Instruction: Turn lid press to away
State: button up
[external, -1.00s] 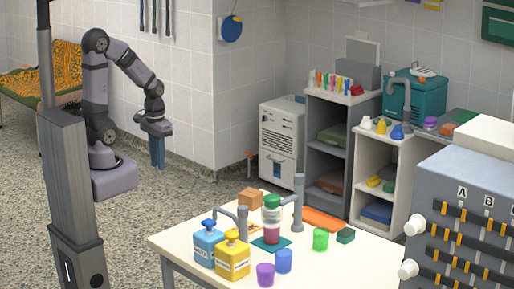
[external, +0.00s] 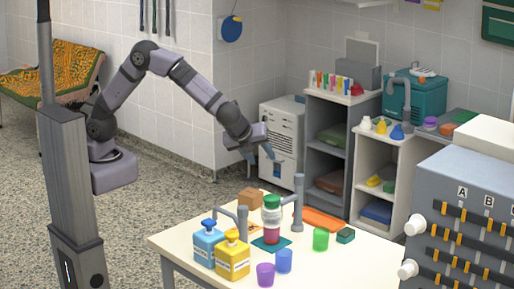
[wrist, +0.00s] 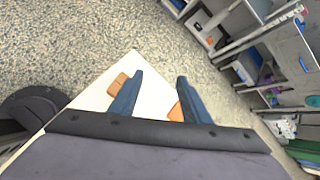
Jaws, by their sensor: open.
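I cannot tell for sure which thing is the lid press. A grey upright post with a side arm (external: 298,205) stands on the white table, and a bent grey pipe-like piece (external: 242,222) stands to its left. Between them a jar with a green lid and red contents (external: 272,222) stands upright on a teal mat (external: 262,246). My gripper (external: 261,156) is open and empty, in the air above and beyond the table's far edge, apart from all these. In the wrist view my gripper (wrist: 159,76) has its two blue fingers spread over the table corner.
The table (external: 185,243) also bears a brown block (external: 250,197), blue (external: 208,246) and yellow (external: 233,258) pump bottles, and small cups. A grey cabinet with knobs (external: 465,225) stands at the right; shelves (external: 330,120) stand behind.

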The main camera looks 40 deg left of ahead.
aim_at(296, 176)
jog(key=s+d+r+m+t+h, duration=0.1)
jog(key=s+d+m+t+h, duration=0.1)
jog(key=s+d+m, duration=0.45)
jog(key=s+d+r+m+t+h, duration=0.1)
jog(key=s+d+m+t+h, duration=0.2)
jog(key=d, duration=0.7)
jog(key=shift+m+y, duration=0.25)
jog(key=shift+y, duration=0.05)
jog(key=shift+p+x, duration=1.1)
jog(key=shift+x, duration=3.2)
jog(key=shift+a+f, duration=0.1)
jog(key=shift+a, duration=0.05)
grip_shut()
